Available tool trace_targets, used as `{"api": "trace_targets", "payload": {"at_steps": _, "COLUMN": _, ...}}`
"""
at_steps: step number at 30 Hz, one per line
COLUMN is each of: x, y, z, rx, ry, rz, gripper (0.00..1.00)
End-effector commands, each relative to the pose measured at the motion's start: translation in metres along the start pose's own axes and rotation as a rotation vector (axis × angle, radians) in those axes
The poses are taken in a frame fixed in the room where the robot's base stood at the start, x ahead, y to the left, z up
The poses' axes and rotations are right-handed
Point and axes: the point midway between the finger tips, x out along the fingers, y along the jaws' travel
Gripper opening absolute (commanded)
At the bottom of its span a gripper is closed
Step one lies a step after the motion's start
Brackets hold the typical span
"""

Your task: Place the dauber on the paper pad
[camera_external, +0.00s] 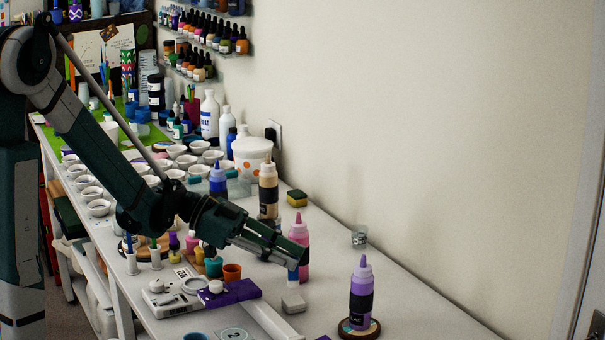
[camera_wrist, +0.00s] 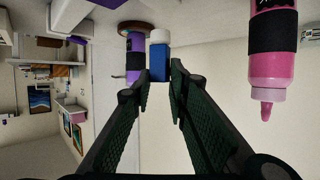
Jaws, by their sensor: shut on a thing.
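My gripper (camera_external: 291,262) reaches down over the right part of the table and is shut on the blue dauber (camera_wrist: 159,66). The dauber's blue part also shows below the fingertips in the external view (camera_external: 293,276). A small white block (camera_external: 293,303), which looks like the paper pad, lies on the table just below it. In the wrist view the fingertips (camera_wrist: 160,82) stand either side of the blue part, with white at its far end. I cannot tell whether that white belongs to the dauber or the pad, or whether they touch.
A pink bottle (camera_external: 301,246) stands close behind my gripper and shows in the wrist view (camera_wrist: 273,50). A purple bottle (camera_external: 361,291) stands on a round coaster (camera_external: 345,331) to the right. A purple slab (camera_external: 240,291) and a scale (camera_external: 160,300) lie left. Table behind the purple bottle is mostly clear.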

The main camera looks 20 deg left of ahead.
Motion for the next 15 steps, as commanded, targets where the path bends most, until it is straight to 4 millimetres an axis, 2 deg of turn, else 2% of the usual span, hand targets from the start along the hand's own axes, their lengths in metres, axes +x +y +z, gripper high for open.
{"api": "trace_targets", "payload": {"at_steps": 8, "x": 0.0, "y": 0.0, "z": 0.0, "rx": 0.0, "ry": 0.0, "rz": 0.0, "gripper": 0.09}}
{"api": "trace_targets", "payload": {"at_steps": 15, "x": 0.007, "y": 0.0, "z": 0.018, "rx": 0.0, "ry": 0.0, "rz": 0.0, "gripper": 0.09}}
